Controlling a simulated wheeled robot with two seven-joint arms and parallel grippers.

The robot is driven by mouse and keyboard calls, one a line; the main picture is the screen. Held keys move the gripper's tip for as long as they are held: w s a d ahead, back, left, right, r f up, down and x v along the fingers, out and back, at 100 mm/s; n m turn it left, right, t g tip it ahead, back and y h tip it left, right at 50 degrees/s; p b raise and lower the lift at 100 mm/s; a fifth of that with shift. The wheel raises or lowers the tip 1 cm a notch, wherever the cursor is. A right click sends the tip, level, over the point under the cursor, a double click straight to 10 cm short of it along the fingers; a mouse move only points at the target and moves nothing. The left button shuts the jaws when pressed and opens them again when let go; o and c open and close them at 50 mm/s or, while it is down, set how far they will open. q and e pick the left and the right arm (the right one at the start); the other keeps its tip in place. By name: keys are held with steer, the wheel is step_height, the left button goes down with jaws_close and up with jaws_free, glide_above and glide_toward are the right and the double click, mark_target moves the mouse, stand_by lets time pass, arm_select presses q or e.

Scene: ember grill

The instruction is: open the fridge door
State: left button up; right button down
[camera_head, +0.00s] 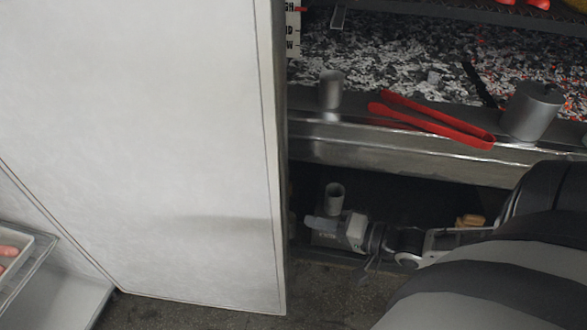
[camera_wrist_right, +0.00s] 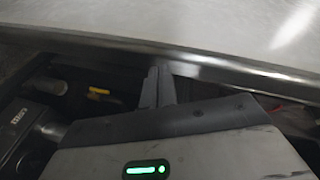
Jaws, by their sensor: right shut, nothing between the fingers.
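The fridge door (camera_head: 150,130) is the large white panel filling the left half of the head view. It stands swung open, its right-hand edge in front of the grill's left end. Part of the fridge interior (camera_head: 60,295) shows at the lower left. My right gripper (camera_wrist_right: 160,88) is shut and empty in the wrist view, its fingers pointing toward a metal edge. I see no contact between it and the door. My right arm (camera_head: 510,260) fills the lower right of the head view. My left gripper is not in view.
A tray (camera_head: 35,262) with pink sausages sits in the fridge at the lower left. The grill's front ledge (camera_head: 400,158) holds red tongs (camera_head: 430,118), a metal cup (camera_head: 331,90) and a metal pot (camera_head: 532,110). A dark shelf lies below it. Some floor (camera_head: 330,295) is clear.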

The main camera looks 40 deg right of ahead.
steer(key=w+d+r+m+t, duration=0.2)
steer(key=w+d+r+m, duration=0.2)
steer(key=d+r, duration=0.4)
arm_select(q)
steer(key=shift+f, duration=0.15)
arm_select(e)
steer(key=w+a, duration=0.5)
steer(key=a, duration=0.1)
steer(key=shift+w+a+f+y, duration=0.15)
steer(key=shift+a+f+y, duration=0.15)
steer(key=shift+f+y, duration=0.15)
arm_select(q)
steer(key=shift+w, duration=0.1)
